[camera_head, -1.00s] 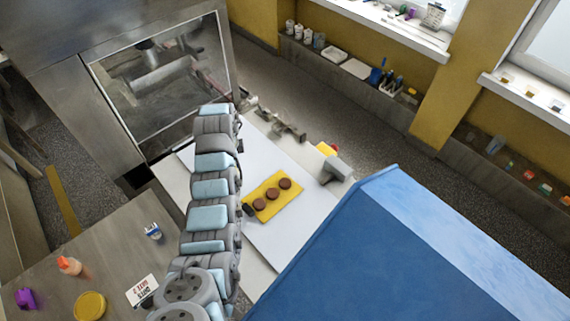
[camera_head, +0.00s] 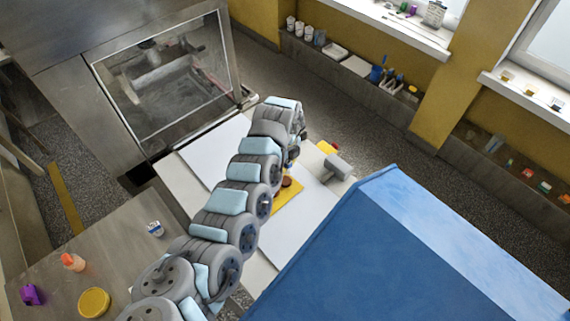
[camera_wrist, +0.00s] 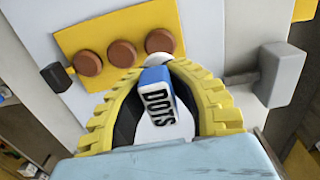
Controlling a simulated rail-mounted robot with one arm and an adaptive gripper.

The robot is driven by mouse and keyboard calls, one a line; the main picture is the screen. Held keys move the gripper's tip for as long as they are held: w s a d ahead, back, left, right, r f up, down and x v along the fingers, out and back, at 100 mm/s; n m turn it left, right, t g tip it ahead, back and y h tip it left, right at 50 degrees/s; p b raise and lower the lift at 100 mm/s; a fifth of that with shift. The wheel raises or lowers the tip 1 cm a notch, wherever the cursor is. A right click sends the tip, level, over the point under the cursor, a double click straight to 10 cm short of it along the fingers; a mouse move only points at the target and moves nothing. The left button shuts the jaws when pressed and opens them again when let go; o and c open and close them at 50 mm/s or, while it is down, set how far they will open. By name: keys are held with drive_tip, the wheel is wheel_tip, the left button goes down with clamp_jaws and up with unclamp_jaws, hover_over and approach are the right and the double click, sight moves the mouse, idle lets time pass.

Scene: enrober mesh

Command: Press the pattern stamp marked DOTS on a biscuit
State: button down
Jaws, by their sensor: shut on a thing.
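The stamp (camera_wrist: 158,100), with a blue top and a white face lettered DOTS, sits between the yellow ridged fingers of my gripper (camera_wrist: 157,78), which is shut on it in the wrist view. Three round brown biscuits lie in a row on a yellow mat (camera_wrist: 100,32): the left biscuit (camera_wrist: 87,63), middle biscuit (camera_wrist: 122,53) and right biscuit (camera_wrist: 160,41). The stamp's far end is close to the right biscuit; I cannot tell whether they touch. In the head view my arm hides the gripper, the stamp and most of the mat (camera_head: 288,197); one biscuit (camera_head: 287,182) shows.
A grey block (camera_wrist: 283,72) stands right of the mat and a dark knob (camera_wrist: 56,77) left of it. A large blue housing (camera_head: 400,260) fills the lower right. A steel table (camera_head: 110,245) at left carries an orange bottle, a yellow lid and a small blue-and-white item (camera_head: 155,229).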

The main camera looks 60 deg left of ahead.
sight(286, 180)
drive_tip(key=shift+f+b, duration=2.45)
drive_tip(key=shift+f, duration=0.4)
drive_tip(key=shift+f, duration=0.45)
drive_tip(key=shift+f+p, duration=0.1)
drive_tip(key=shift+p, duration=0.5)
idle(1.6)
drive_tip(key=shift+r+p, duration=3.6)
drive_tip(key=shift+p, duration=0.5)
